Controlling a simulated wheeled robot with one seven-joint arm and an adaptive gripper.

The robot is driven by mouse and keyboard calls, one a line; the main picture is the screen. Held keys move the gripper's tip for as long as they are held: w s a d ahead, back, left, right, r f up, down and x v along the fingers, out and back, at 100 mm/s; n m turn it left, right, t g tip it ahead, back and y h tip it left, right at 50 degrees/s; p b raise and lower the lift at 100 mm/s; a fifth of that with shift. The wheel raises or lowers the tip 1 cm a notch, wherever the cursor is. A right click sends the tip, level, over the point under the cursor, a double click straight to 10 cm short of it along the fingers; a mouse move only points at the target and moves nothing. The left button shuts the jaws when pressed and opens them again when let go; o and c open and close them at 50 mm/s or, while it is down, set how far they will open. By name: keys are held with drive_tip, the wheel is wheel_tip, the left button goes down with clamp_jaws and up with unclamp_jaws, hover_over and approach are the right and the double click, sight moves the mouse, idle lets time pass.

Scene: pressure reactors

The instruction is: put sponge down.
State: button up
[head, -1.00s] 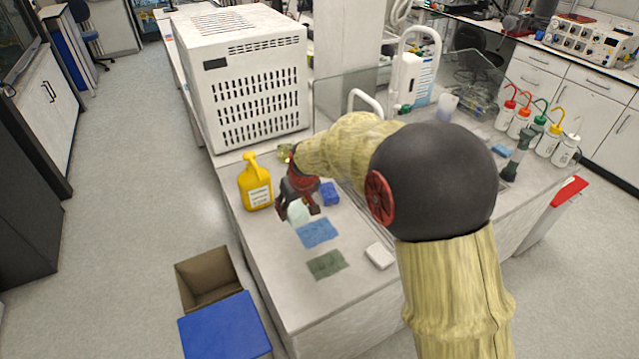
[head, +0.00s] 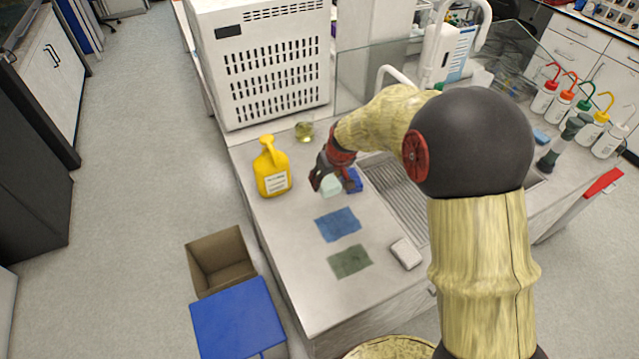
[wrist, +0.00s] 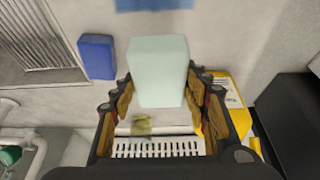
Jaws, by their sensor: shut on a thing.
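My gripper (head: 328,180) is shut on a pale green sponge (head: 330,187), which also shows between the fingers in the wrist view (wrist: 160,68). The sponge is over the grey counter (head: 292,222); I cannot tell whether it touches the surface. A blue sponge (head: 354,182) lies on the counter just right of my gripper in the head view, and it shows left of the held sponge in the wrist view (wrist: 97,57).
A yellow bottle (head: 272,172) stands left of my gripper. A blue cloth (head: 338,224), a dark green cloth (head: 350,261) and a white block (head: 406,254) lie nearer the front. A drain grid (head: 395,190) is to the right. A white vented box (head: 262,65) stands behind.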

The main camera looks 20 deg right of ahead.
drive_tip(key=w+f+b, duration=0.1)
drive_tip(key=w+f, duration=0.2)
drive_tip(key=w, duration=0.1)
drive_tip(key=w+f, duration=0.3)
drive_tip(key=f, duration=0.1)
drive_tip(key=shift+w+b, duration=0.35)
wheel_tip(320, 180, down, 3)
drive_tip(key=shift+w+f+b, duration=0.15)
drive_tip(key=shift+b, duration=0.2)
drive_tip(key=shift+f+b, duration=0.4)
drive_tip(key=o, duration=0.6)
drive_tip(key=shift+s, duration=0.2)
drive_tip(key=o, duration=0.4)
drive_tip(key=shift+f, duration=0.2)
drive_tip(key=shift+r, duration=0.15)
